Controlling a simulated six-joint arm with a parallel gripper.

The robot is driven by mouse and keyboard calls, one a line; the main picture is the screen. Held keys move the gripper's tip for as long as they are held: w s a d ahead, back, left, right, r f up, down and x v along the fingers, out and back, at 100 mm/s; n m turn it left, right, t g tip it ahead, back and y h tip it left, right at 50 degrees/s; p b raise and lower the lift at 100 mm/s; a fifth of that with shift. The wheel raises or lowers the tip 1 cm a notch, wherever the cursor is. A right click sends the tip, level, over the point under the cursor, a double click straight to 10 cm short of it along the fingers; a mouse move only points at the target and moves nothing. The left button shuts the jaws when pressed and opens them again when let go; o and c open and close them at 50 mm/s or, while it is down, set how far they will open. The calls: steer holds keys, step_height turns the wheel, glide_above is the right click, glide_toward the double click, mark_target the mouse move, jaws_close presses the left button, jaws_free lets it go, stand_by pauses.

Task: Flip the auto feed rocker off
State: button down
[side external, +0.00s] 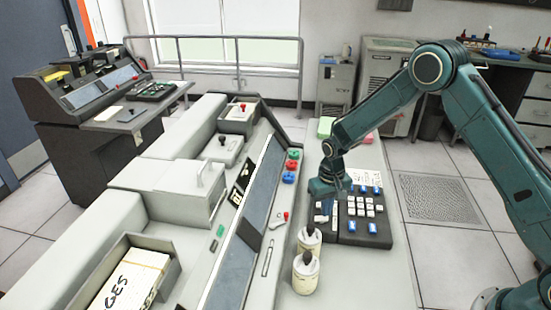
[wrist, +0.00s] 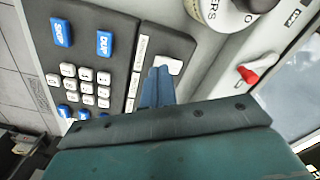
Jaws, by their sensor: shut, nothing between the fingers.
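My gripper (wrist: 160,72) is shut and empty, its blue fingers together over the dark keyboard unit (side external: 352,239). In the wrist view, a white rocker (wrist: 168,63) sits at the end of a labelled switch strip, right by the fingertips. Whether the fingers touch it, and which way it is tipped, I cannot tell. The fingers cover the strip below it, and its label is too small to read. In the side view, my gripper (side external: 327,207) is low over the left edge of the keyboard unit, where a small white switch (side external: 321,219) shows.
Blue SKIP (wrist: 61,31) and DUP (wrist: 104,43) keys and several white keys lie beside the strip. Two cream pots (side external: 309,240) (side external: 305,273) stand close to the keyboard. A red lever (wrist: 257,72) is on the machine panel. The space above the keyboard's right side is clear.

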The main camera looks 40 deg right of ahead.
mark_target(326, 218)
steer(key=shift+f, duration=0.85)
stand_by(0.7)
steer(key=shift+r, duration=0.1)
steer(key=shift+r, duration=3.45)
